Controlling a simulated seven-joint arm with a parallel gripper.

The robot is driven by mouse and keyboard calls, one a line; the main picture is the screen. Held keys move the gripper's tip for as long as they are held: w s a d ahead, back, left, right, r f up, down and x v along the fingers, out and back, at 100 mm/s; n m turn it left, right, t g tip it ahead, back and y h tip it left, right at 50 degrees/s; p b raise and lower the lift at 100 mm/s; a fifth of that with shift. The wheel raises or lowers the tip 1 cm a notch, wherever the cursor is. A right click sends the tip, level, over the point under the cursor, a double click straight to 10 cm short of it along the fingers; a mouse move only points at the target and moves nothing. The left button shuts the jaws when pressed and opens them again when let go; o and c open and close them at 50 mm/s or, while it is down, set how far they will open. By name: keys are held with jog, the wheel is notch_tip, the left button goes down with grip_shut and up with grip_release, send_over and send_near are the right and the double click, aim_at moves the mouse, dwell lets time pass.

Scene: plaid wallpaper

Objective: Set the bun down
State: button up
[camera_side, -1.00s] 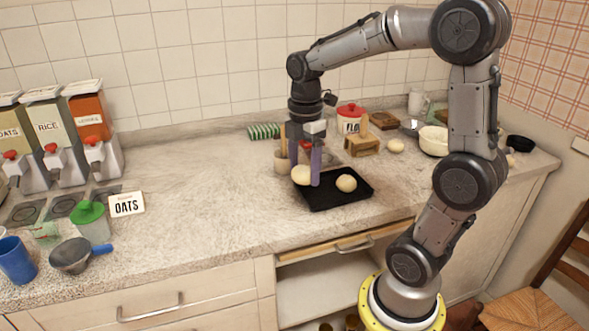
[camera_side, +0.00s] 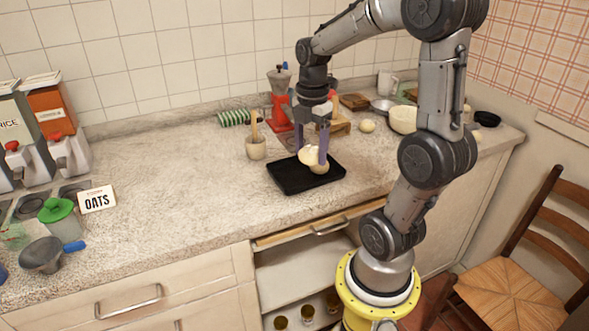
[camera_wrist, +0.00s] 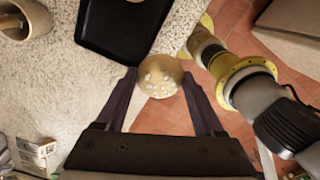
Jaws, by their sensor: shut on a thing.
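A pale round bun (camera_side: 308,155) is held between the fingers of my gripper (camera_side: 315,155) above the black tray (camera_side: 284,180). A second bun (camera_side: 320,169) shows just below it, at the tray's right part; the two overlap in the side view, and I cannot tell if they touch. In the wrist view my gripper (camera_wrist: 160,76) has a finger on each side of a speckled bun (camera_wrist: 160,70), which overlaps the lower right corner of the tray (camera_wrist: 114,30). The second bun cannot be made out there.
A mortar with a pestle (camera_side: 256,148) stands left of the tray, and a red grinder (camera_side: 281,105) is behind. A loose bun (camera_side: 367,125) and a white bowl (camera_side: 403,119) are to the right.

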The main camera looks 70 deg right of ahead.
jog(key=w+d+f, duration=0.2)
jog(key=w+d, duration=0.1)
send_over(292, 178)
jog(key=f, duration=0.4)
jog(key=shift+s+a+f, duration=0.3)
jog(key=shift+f, duration=0.05)
jog(key=shift+w+d+f, duration=0.1)
jog(key=shift+w+f, duration=0.05)
jog(key=shift+f, duration=0.85)
jog(key=shift+w+d+f, duration=0.1)
jog(key=shift+f, duration=0.85)
jog(key=shift+f, duration=0.15)
jog(key=o, duration=1.4)
jog(key=shift+c, duration=0.2)
